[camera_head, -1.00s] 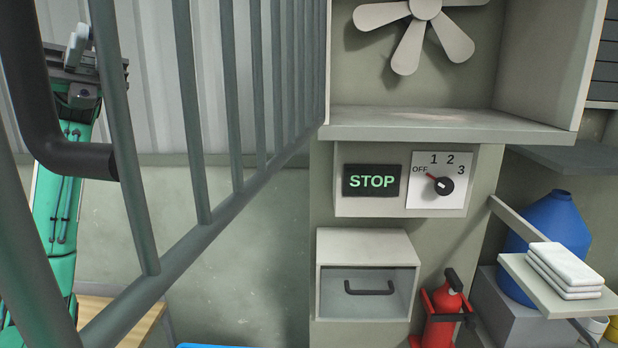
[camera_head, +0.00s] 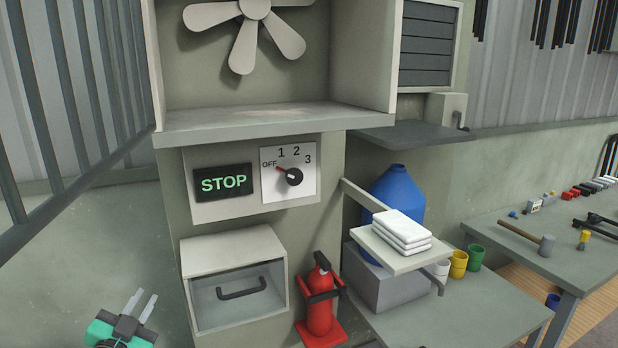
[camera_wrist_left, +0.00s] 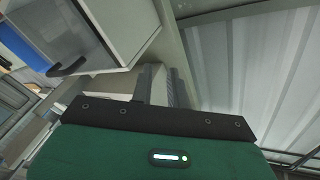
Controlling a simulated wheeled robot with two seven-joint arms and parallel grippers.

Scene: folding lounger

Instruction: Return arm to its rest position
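My left gripper (camera_head: 146,295) shows at the bottom left of the head view, green with a dark mount and two grey fingers pointing up. Its fingers stand apart with nothing between them, so it is open and empty. It is in front of the bare wall, left of and below the drawer box, apart from it. Most of my left arm is outside the frame. In the left wrist view the two grey fingers (camera_wrist_left: 166,86) show beyond the black-edged green gripper body. My right gripper is in neither view.
A drawer box (camera_head: 232,240) with a dark handle, a STOP sign (camera_head: 223,184) and a dial (camera_head: 294,177) are on the cabinet. A red extinguisher (camera_head: 319,300) stands right of the drawer. A grey barred gate (camera_head: 72,120) is at left.

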